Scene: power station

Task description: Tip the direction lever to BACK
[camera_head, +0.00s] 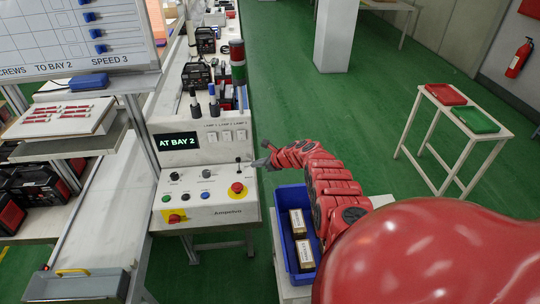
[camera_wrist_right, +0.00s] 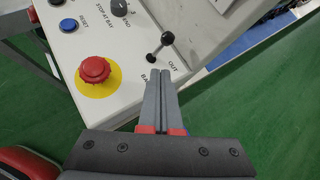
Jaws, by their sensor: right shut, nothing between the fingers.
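My left gripper is out of view.
A red emergency button (camera_wrist_right: 94,70) on a yellow disc sits beside the lever. The console display (camera_head: 177,141) reads AT BAY 2. A blue bin (camera_head: 282,226) with boxes lies below my right arm. A white table (camera_head: 466,117) holds red and green trays. Green floor is clear beyond.

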